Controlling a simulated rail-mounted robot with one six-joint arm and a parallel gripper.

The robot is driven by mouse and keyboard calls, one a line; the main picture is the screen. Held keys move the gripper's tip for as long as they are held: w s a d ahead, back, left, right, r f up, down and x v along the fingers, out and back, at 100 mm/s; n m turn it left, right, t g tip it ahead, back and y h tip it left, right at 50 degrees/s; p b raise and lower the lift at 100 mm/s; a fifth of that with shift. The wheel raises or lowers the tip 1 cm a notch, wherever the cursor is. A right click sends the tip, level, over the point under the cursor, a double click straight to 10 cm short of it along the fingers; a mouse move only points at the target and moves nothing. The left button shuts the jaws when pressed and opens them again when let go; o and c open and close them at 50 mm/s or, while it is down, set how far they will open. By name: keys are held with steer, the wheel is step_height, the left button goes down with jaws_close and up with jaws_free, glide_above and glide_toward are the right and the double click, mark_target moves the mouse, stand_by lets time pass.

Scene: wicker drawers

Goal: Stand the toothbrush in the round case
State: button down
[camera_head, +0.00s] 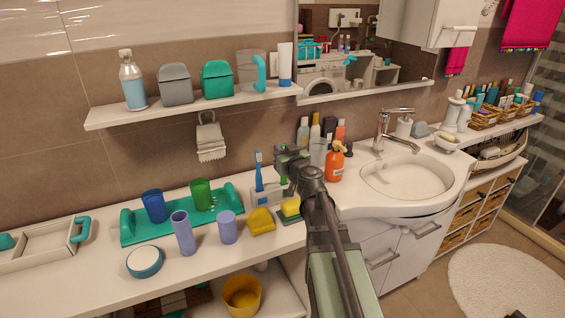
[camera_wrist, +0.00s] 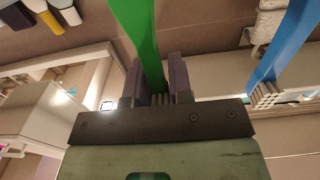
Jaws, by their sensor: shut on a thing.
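My gripper (camera_head: 286,160) is over the counter, to the right of a blue toothbrush (camera_head: 259,172). In the wrist view my gripper (camera_wrist: 161,75) is shut on a green toothbrush (camera_wrist: 137,35), close to its bristles. Little of the green toothbrush shows in the head view; whether its lower end touches the holder is unclear. The blue toothbrush stands upright in a white holder (camera_head: 262,198) and also shows in the wrist view (camera_wrist: 287,45). A tall lavender round case (camera_head: 183,233) stands upright on the counter, left of a shorter lavender cup (camera_head: 228,227).
A teal tray (camera_head: 133,234) carries blue and green cups behind the lavender case. A round blue-and-white tin (camera_head: 145,261), a yellow item (camera_head: 261,221) and a sponge (camera_head: 290,209) lie nearby. A wall shelf (camera_head: 180,106) overhangs the counter. Bottles, including an orange one (camera_head: 334,162), stand right.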

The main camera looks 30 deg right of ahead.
steer(key=c, duration=1.5)
jaws_free()
steer(key=shift+f, duration=0.1)
steer(key=o, duration=0.5)
steer(key=s, duration=0.7)
steer(key=shift+s+a+r, duration=0.1)
steer(key=shift+s+r, duration=0.1)
steer(key=shift+s, duration=0.1)
